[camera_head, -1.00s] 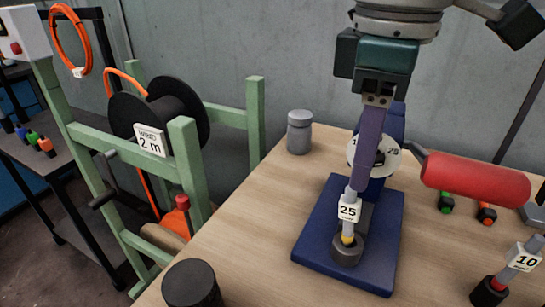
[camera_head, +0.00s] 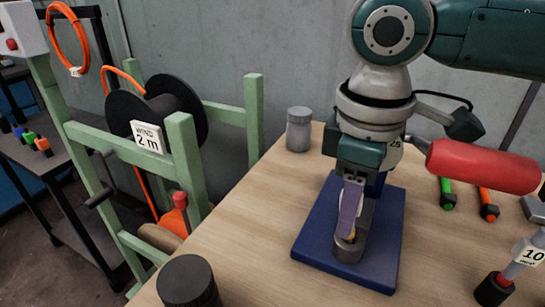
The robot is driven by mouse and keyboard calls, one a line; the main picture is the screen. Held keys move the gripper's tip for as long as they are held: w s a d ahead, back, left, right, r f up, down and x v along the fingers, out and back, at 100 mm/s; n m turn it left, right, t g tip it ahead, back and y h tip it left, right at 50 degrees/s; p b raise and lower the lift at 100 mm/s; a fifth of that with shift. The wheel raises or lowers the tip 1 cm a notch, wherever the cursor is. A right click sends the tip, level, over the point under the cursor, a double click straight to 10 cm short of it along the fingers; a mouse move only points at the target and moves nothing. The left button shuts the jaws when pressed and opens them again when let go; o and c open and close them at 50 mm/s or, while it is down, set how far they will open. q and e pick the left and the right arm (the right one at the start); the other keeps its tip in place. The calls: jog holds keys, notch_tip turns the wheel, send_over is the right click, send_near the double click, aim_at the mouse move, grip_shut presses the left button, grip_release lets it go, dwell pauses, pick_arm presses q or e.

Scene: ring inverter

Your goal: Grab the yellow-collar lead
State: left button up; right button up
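The yellow-collar lead stands in the grey round socket (camera_head: 348,249) on the blue base plate (camera_head: 313,241). Only a small bit of its yellow collar (camera_head: 351,236) shows now; its shaft and label are hidden behind my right gripper. My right gripper (camera_head: 347,226) points down at the lead, its purple finger reaching nearly to the socket rim. The finger is seen side on, so I cannot tell whether it is closed on the lead. My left gripper is not in view.
A red cylinder (camera_head: 481,165) sticks out right of my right gripper. A red-collar lead tagged 10 (camera_head: 525,252) stands in a black holder at the lower right. A grey jar (camera_head: 298,132) and a dark cylinder (camera_head: 187,284) stand on the wooden table (camera_head: 255,220). A green-framed reel (camera_head: 170,105) is at left.

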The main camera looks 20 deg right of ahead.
grip_shut()
dwell(0.5)
